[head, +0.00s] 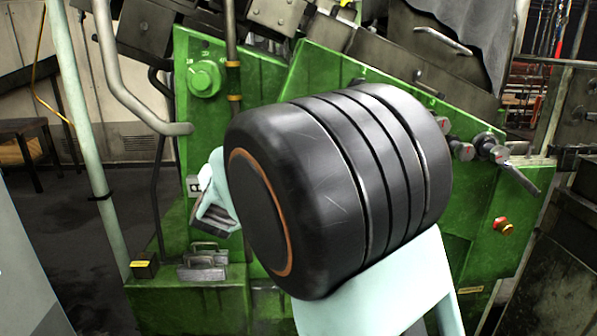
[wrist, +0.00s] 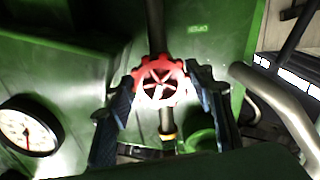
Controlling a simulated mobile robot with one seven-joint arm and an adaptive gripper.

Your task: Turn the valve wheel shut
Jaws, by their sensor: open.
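The red valve wheel (wrist: 158,82) is in the middle of the wrist view, a spoked wheel in front of a dark vertical pipe. My gripper (wrist: 163,79) is open, with one dark finger on the left of the wheel and one on the right. The fingertips are close to the rim on both sides; whether they touch it I cannot tell. In the head view my own arm fills the middle, and the wheel is hidden there.
A white-faced gauge (wrist: 28,128) is at lower left in the wrist view, and a thick grey pipe (wrist: 278,108) is close on the right. The green machine (head: 330,75) stands behind my arm.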

